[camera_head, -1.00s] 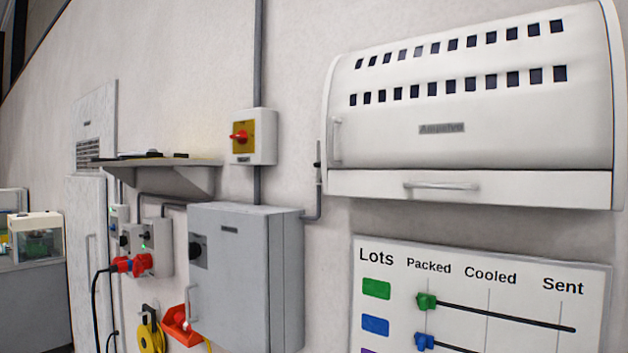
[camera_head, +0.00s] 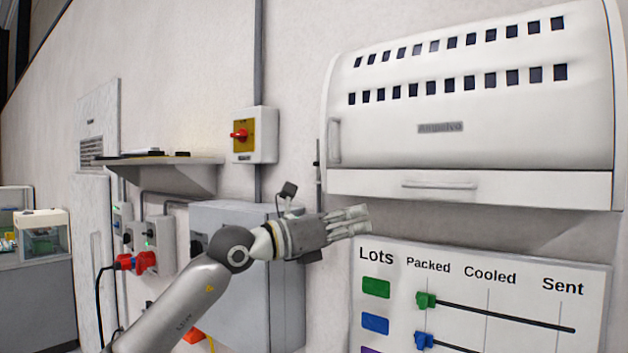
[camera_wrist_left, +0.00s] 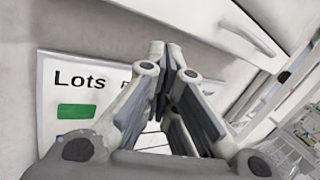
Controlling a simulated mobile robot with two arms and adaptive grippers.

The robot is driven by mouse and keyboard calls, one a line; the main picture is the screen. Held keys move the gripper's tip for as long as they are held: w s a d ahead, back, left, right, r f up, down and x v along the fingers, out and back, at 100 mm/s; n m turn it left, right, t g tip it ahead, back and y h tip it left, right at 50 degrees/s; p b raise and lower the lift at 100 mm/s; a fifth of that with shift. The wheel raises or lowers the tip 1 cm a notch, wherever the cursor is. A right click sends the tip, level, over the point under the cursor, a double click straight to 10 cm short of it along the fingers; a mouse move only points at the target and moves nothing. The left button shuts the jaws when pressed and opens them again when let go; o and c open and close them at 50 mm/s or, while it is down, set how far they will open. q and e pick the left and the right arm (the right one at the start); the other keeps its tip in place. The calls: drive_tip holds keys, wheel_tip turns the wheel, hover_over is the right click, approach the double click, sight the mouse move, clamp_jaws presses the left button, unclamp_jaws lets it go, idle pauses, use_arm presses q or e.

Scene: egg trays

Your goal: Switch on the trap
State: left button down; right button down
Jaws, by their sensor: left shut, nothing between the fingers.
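The trap (camera_head: 470,128) is a white wall-mounted housing with two rows of dark slots and a nameplate. It hangs at the upper right in the head view, and its lower edge shows in the wrist view (camera_wrist_left: 215,25). A thin dark lever-like part (camera_head: 317,155) stands at its left side; I cannot tell whether it is the switch. My left gripper (camera_head: 362,220) is shut and empty, pointing right, just below the trap's lower left corner and apart from it. Its fingers also show close together in the left wrist view (camera_wrist_left: 170,60). My right gripper is not in view.
A white lots board (camera_head: 500,255) with coloured sliders hangs below the trap. A grey cabinet (camera_head: 225,220) is partly behind my left arm. A shelf (camera_head: 165,172) juts out at the left.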

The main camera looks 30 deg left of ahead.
use_arm(q)
drive_tip(key=s+a+r+n+y, duration=0.1)
drive_tip(key=a+r+y, duration=0.2)
drive_tip(key=a, duration=0.4)
drive_tip(key=s+a+r+n+t+y, duration=0.1)
drive_tip(key=s+a+r+y, duration=0.1)
drive_tip(key=a+y, duration=0.3)
drive_tip(key=a+r, duration=0.1)
drive_tip(key=a, duration=0.1)
drive_tip(key=shift+a+r+n, duration=0.35)
drive_tip(key=shift+n, duration=0.05)
drive_tip(key=w+p, duration=0.6)
drive_tip(key=w, duration=0.3)
drive_tip(key=shift+w+d, duration=0.4)
drive_tip(key=shift+d, duration=0.05)
